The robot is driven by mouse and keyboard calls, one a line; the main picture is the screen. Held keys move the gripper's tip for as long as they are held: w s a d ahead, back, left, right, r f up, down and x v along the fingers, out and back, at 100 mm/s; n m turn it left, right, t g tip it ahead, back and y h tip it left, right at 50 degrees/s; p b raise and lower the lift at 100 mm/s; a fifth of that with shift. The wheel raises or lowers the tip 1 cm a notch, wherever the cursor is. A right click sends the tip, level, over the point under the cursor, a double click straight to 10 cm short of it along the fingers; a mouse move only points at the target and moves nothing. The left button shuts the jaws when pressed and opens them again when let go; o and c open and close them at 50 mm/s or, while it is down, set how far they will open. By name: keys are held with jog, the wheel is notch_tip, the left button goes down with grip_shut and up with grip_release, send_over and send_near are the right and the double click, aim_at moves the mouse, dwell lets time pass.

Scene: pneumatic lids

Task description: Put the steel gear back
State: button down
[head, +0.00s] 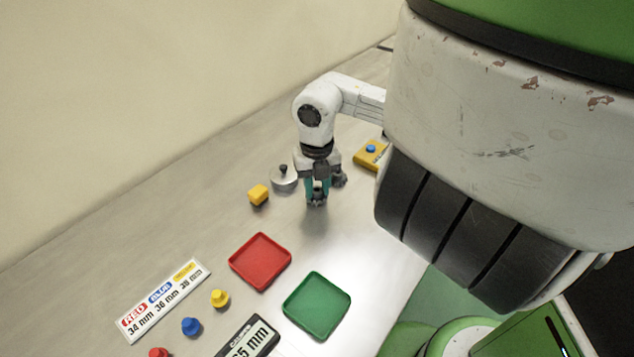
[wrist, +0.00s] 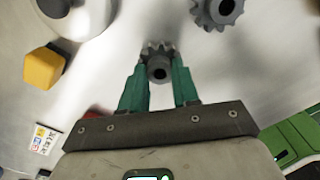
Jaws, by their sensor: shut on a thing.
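My gripper (head: 317,198) points down over the steel table, its teal fingers shut on a small dark grey gear (wrist: 158,64). In the wrist view the gear, with a round hub, sits between the fingertips (wrist: 160,80). I cannot tell whether it touches the table. A second grey gear (wrist: 218,10) lies on the table to the upper right in the wrist view, and it shows just right of my gripper in the head view (head: 340,181). A round metal lid with a dark knob (head: 284,178) stands left of my gripper; whatever is under it is hidden.
A yellow block (head: 258,195) lies left of the lid. A yellow box with a blue button (head: 370,154) stands behind right. A red tray (head: 232,264), a green tray (head: 288,306), a label plate (head: 165,299), a display (head: 247,338) and coloured knobs (head: 191,326) are nearer.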

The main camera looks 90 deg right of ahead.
aim_at(317, 190)
jog(key=shift+f, duration=0.15)
jog(key=shift+f, duration=0.2)
jog(key=c, duration=0.8)
grip_release()
jog(key=shift+r, duration=0.1)
jog(key=shift+r, duration=0.2)
notch_tip(317, 190, up, 12)
jog(key=shift+f+b, duration=0.1)
jog(key=shift+b, duration=0.95)
